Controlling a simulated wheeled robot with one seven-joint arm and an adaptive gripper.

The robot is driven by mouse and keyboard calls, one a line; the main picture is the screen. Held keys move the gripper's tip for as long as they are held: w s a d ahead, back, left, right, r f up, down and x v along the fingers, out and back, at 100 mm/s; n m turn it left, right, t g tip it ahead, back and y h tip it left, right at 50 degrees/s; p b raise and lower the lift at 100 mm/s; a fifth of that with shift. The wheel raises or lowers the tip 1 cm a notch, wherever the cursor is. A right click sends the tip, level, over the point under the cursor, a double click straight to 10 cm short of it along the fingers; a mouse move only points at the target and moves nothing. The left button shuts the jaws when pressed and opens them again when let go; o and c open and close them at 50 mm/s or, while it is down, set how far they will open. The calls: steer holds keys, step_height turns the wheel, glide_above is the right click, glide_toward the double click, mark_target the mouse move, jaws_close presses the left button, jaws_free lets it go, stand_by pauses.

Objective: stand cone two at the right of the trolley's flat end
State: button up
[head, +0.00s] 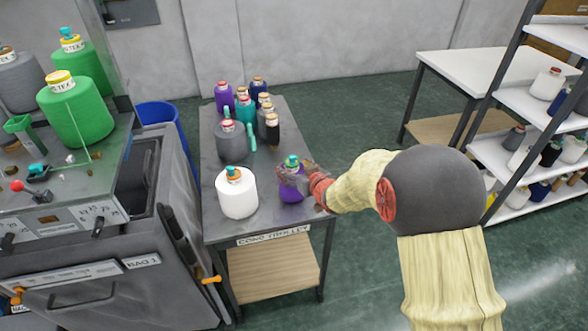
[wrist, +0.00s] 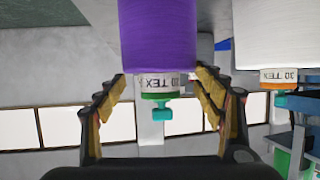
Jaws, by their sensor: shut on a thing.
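A purple cone (head: 292,187) with a green cap is upright at the front right of the cone trolley (head: 262,219), right of a white cone (head: 237,196). My gripper (head: 304,178) reaches in from the right and is shut on the purple cone. In the wrist view the fingers (wrist: 160,88) are on both sides of the purple cone (wrist: 160,40), near its label and green and teal top. The white cone also shows there (wrist: 278,36), apart from it. I cannot tell whether the purple cone's base touches the trolley top.
Several cones (head: 262,100) stand together at the trolley's far end. A knitting machine (head: 80,240) with green and grey cones is close on the left, with a blue bin (head: 160,112) behind. Shelves (head: 535,100) and a white table (head: 480,68) are on the right.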

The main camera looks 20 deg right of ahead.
steer(key=shift+f, duration=0.1)
steer(key=o, duration=1.9)
steer(key=shift+c, duration=0.2)
